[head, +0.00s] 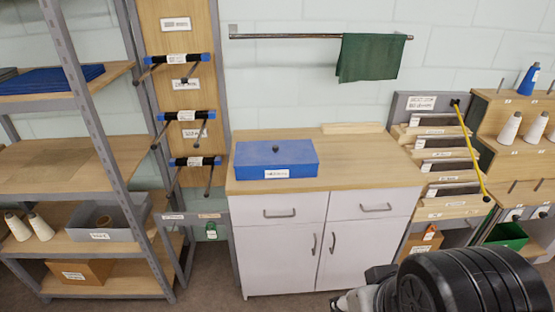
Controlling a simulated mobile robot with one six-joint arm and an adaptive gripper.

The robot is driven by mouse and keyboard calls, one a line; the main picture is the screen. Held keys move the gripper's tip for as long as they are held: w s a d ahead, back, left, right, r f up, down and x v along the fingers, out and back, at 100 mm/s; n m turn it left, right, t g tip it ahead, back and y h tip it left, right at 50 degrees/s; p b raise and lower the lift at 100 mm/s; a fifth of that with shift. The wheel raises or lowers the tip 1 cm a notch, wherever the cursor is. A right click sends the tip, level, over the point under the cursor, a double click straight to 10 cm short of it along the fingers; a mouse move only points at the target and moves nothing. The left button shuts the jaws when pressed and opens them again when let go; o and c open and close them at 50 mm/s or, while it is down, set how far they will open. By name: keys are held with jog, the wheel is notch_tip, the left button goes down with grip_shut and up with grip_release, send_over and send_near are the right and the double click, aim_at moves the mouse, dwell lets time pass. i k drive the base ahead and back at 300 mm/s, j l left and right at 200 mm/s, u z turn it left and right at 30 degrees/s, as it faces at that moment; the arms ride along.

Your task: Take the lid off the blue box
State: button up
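The blue box (276,163) sits on the left part of the wooden top of a white cabinet. Its blue lid is on, with a small dark knob (276,149) in the middle of the top. A white label is on the front, too small to read. My gripper (345,303) is only partly in view at the bottom edge, low in front of the cabinet and well apart from the box. My dark arm hides its surroundings at the lower right. Whether the gripper is open or shut does not show.
The cabinet top (365,172) is clear right of the box. A green cloth (371,57) hangs on a wall rail above. A grey shelf rack (95,130) stands at the left. A slotted rack (440,150) with a yellow strap and thread cones (510,128) stand at the right.

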aim_at(282, 153)
jog(key=i+j+z, duration=0.15)
jog(key=i, duration=0.3)
jog(key=i+j+z, duration=0.1)
jog(key=i, duration=0.4)
jog(key=i+j+z, duration=0.15)
jog(key=i+j, duration=0.15)
jog(key=i, duration=0.15)
jog(key=i+j+z, duration=0.15)
jog(key=i+j, duration=0.15)
jog(key=i, duration=0.1)
